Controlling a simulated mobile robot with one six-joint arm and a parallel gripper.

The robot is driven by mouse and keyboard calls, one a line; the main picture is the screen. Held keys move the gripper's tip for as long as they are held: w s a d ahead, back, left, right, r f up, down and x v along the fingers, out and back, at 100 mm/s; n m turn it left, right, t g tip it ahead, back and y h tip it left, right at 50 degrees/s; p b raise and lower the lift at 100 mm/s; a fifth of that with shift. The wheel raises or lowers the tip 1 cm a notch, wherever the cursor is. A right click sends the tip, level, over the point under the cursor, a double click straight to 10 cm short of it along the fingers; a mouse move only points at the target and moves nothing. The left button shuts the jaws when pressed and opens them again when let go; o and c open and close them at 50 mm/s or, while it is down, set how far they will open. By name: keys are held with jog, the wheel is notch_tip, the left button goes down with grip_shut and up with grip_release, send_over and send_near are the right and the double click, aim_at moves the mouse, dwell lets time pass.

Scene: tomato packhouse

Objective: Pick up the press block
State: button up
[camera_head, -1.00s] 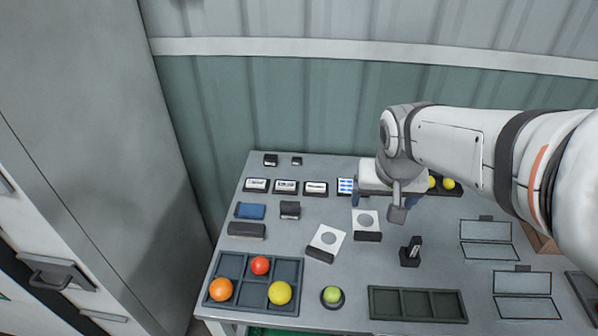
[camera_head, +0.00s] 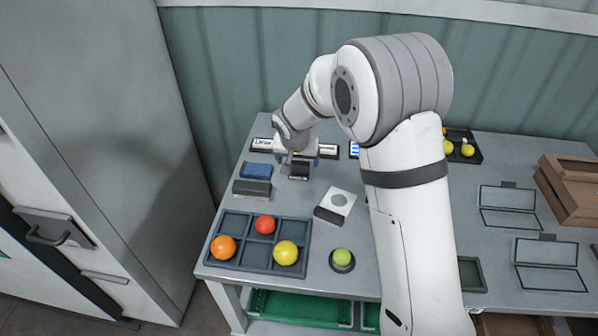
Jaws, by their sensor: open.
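A small dark block (camera_head: 299,173), which looks like the press block, lies on the grey table to the right of a blue block (camera_head: 256,171). My gripper (camera_head: 301,160) points down right over the dark block, with its jaws apart. The gripper covers the block's far part, and I cannot tell whether the fingers are beside it or still above it. A longer dark grey block (camera_head: 252,188) lies in front of the blue one.
A divided tray (camera_head: 262,252) holds red, orange and yellow balls at the front left. A green ball (camera_head: 342,257) sits on a round dark stand. Hinged frames (camera_head: 508,207) and a brown crate (camera_head: 572,190) are at right.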

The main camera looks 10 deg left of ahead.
aim_at(299, 163)
jog(key=p+x, duration=0.1)
jog(key=x, duration=0.5)
jog(key=shift+w, duration=0.25)
jog(key=c, duration=1.1)
notch_tip(299, 163, up, 10)
jog(key=shift+r, duration=0.1)
